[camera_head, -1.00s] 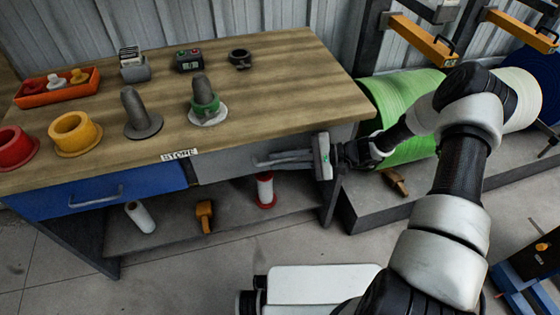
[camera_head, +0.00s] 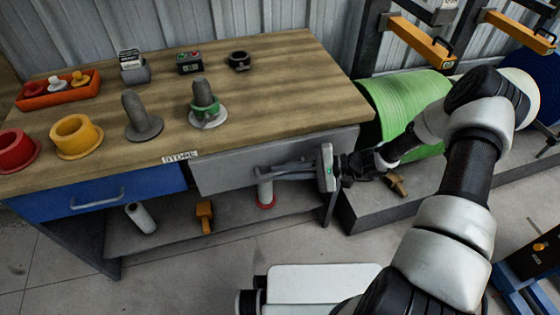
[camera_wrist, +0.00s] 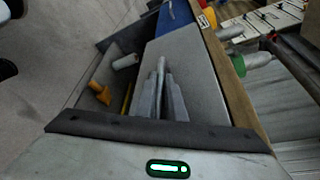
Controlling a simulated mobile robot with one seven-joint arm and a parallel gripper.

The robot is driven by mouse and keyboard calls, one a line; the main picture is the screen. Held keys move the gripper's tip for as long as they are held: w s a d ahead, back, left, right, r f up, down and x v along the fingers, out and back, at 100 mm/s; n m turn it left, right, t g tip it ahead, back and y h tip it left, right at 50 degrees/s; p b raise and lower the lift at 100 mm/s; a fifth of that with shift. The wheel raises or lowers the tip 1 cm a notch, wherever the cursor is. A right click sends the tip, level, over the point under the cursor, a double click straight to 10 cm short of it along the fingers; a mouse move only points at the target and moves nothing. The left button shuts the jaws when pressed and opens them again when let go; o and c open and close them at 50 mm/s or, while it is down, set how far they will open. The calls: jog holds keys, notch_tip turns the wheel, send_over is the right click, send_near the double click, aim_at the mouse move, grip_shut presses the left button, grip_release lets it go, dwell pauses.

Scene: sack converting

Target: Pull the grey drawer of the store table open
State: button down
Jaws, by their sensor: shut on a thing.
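The store table (camera_head: 290,80) has a wooden top and a "STORE" label (camera_head: 180,157) on its front edge. Its grey drawer (camera_head: 222,174) is at the right of the front and stands slightly out from under the top. My gripper (camera_head: 262,172) reaches in from the right and is shut at the drawer's front, on its handle, which the fingers mostly hide. In the wrist view the fingers (camera_wrist: 162,95) lie along the grey drawer front (camera_wrist: 195,75). The blue drawer (camera_head: 100,197) with its bar handle is shut at the left.
On the lower shelf are a white roll (camera_head: 140,217), an orange item (camera_head: 204,216) and a red-based spool (camera_head: 265,195). Cores, cones and an orange tray (camera_head: 60,92) stand on top. A green roll (camera_head: 405,105) lies right of the table.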

jog(key=s+d+p, duration=0.1)
jog(key=s+d, duration=0.2)
jog(key=s, duration=0.8)
jog(key=s+d+p, duration=0.2)
jog(key=s+d, duration=0.1)
jog(key=s, duration=0.8)
jog(key=shift+d, duration=0.2)
jog(key=c, duration=2.1)
grip_release()
jog(key=shift+d, duration=0.1)
jog(key=p+v, duration=0.1)
jog(key=v, duration=1.6)
jog(key=shift+d+r+p, duration=0.1)
jog(key=shift+p, duration=0.25)
jog(key=shift+s, duration=0.15)
